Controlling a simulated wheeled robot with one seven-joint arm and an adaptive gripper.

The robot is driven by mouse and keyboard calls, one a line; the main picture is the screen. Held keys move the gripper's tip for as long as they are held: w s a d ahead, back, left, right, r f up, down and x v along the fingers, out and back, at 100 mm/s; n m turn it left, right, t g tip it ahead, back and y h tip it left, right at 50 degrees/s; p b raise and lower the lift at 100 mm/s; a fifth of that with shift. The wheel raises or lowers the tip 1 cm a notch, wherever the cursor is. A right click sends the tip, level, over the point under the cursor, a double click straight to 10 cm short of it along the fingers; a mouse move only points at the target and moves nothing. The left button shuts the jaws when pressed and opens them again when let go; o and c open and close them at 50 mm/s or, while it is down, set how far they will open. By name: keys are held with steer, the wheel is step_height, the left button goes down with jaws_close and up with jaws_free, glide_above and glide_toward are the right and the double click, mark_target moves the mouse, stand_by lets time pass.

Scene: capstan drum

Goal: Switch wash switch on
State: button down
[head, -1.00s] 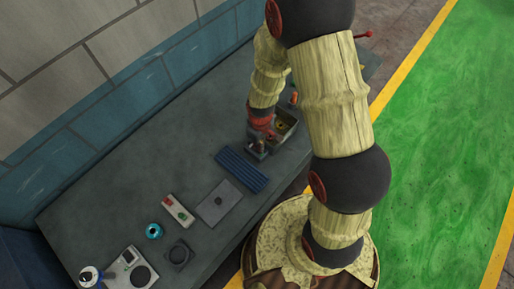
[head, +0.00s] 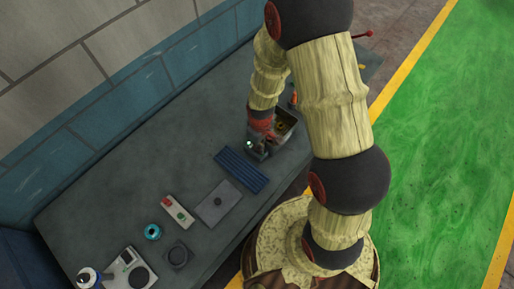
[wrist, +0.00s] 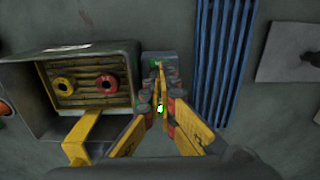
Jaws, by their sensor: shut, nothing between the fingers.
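The wash switch appears to be on the small grey box (wrist: 158,62) beside the open grey tank (wrist: 50,125). Green glowing spots show on it in the wrist view, and one shows beside my gripper in the head view. My gripper (wrist: 160,90) is shut and empty, its yellow and dark fingers close together right over the box. In the head view my gripper (head: 257,146) is at the same box, at the tank's near left end. The fingers hide most of the switch; I cannot tell whether they touch it or how its lever lies.
The tank holds a ribbed yellow rack with a yellow ring (wrist: 64,86) and a red ring (wrist: 107,84). A blue ribbed mat (head: 242,170) lies close to the box.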

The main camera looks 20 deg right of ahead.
steer(key=shift+r+p, duration=2.55)
steer(key=shift+r, duration=1.05)
steer(key=shift+f, duration=0.1)
steer(key=s+d+r+m+t+b, duration=0.1)
steer(key=s+r+m+t+b, duration=0.1)
steer(key=s+r+b, duration=0.4)
steer(key=s+d+r+m+t+b, duration=0.1)
steer(key=s+r+m+t+b, duration=0.2)
steer(key=s+r+b, duration=0.4)
step_height(320, 180, up, 8)
steer(key=m+b, duration=0.1)
steer(key=b, duration=0.2)
steer(key=shift+s+f+t, duration=0.15)
steer(key=shift+s+t, duration=0.05)
steer(key=shift+t, duration=0.1)
